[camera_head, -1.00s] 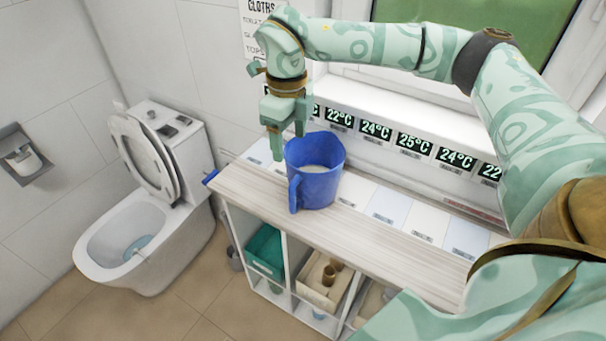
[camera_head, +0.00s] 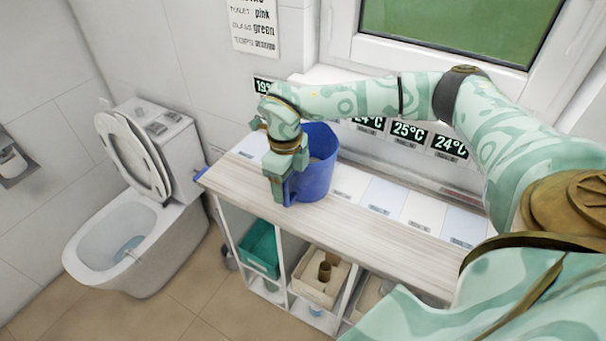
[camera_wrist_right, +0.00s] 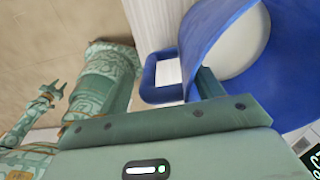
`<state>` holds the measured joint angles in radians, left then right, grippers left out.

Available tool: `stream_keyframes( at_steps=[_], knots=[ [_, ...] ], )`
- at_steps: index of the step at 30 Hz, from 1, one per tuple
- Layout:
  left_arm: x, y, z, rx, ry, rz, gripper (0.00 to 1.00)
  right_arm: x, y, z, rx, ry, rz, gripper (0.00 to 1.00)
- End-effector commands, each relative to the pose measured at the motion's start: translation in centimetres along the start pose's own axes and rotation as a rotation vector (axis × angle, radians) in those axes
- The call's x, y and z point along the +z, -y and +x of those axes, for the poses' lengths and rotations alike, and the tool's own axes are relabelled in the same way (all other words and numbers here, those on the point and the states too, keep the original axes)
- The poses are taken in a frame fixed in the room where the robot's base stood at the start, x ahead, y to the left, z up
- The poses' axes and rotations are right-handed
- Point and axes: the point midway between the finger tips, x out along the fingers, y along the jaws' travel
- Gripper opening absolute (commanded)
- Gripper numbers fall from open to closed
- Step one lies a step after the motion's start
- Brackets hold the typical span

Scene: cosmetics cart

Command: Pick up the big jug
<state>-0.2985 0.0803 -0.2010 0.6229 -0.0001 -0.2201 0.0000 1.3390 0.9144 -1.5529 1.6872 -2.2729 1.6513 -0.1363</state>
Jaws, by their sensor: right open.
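The big blue jug (camera_head: 320,178) stands upright on the wooden top of the cart, with something pale inside it. In the right wrist view the jug (camera_wrist_right: 292,85) fills the upper right, and its blue loop handle (camera_wrist_right: 149,78) points left. My right gripper (camera_head: 282,193) is open at the jug's handle side, in front of its left wall. In the wrist view one finger shows close to the jug wall by the handle; contact is unclear. My gripper hides most of the handle in the head view. My left gripper (camera_wrist_right: 50,97) appears small at the left of the wrist view; its jaw state is unclear.
The wooden top (camera_head: 385,240) is clear to the right of the jug. Below are a teal bin (camera_head: 260,248) and a beige box (camera_head: 318,280). A toilet (camera_head: 135,235) stands to the left.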

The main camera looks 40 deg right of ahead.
Motion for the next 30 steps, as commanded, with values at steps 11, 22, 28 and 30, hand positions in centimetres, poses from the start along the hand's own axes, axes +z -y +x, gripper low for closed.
stream_keyframes(
  at_steps=[11,22,28,30],
  knots=[
    [0.2,0.0,0.0,0.001,0.003,0.0,0.36,0.0,0.0,-0.1,0.0,0.001,0.0,0.0],
    [0.2,0.0,-0.1,0.0,0.004,-0.001,0.36,0.1,0.0,-0.3,-0.001,0.004,0.0,0.0],
    [0.2,0.0,-0.2,0.0,0.004,-0.001,0.36,0.1,0.0,-1.1,-0.002,0.005,0.0,0.0],
    [0.2,0.0,-0.3,0.0,0.003,-0.001,0.36,0.2,0.1,-1.5,-0.002,0.006,0.001,0.0]
  ],
)
